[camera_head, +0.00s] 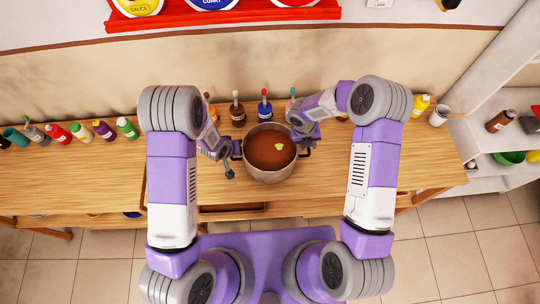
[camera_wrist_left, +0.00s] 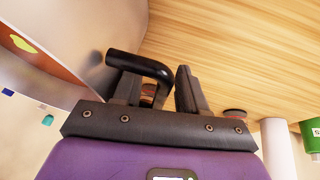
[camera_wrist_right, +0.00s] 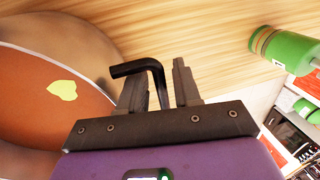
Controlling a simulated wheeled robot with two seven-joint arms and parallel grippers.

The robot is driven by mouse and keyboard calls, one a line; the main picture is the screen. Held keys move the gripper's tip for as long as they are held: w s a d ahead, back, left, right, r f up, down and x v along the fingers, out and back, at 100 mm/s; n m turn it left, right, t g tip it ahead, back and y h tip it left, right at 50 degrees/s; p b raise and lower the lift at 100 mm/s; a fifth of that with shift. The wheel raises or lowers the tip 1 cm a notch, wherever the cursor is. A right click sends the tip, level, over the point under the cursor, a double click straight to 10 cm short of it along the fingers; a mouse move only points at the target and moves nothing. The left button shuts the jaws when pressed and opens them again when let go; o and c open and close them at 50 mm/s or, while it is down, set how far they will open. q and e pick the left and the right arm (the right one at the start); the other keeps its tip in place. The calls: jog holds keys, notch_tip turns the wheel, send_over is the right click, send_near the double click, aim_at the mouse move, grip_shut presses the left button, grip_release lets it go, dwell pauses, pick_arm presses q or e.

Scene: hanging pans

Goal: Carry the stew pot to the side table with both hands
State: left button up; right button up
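The stew pot (camera_head: 270,174) stands on the wooden table, filled with brown-red stew with a pale green leaf on top. My left gripper (camera_head: 232,153) is at its left handle. In the left wrist view the black handle (camera_wrist_left: 145,64) passes between the parted fingers (camera_wrist_left: 156,92). My right gripper (camera_head: 303,146) is at the right handle. In the right wrist view that handle (camera_wrist_right: 140,68) also lies between parted fingers (camera_wrist_right: 158,88). Neither grip looks closed. The side table cannot be made out for certain.
Several bottles (camera_head: 80,132) line the back left of the wooden table (camera_head: 110,185). More bottles (camera_head: 265,108) stand behind the pot. A yellow bottle (camera_head: 419,104) and white cup (camera_head: 438,116) are at right. White shelves (camera_head: 490,180) stand beyond the right end.

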pick_arm(q)
jog(key=c, duration=0.5)
pick_arm(e)
jog(key=c, duration=0.5)
pick_arm(q)
grip_shut()
pick_arm(e)
grip_shut()
jog(key=shift+w, duration=0.1)
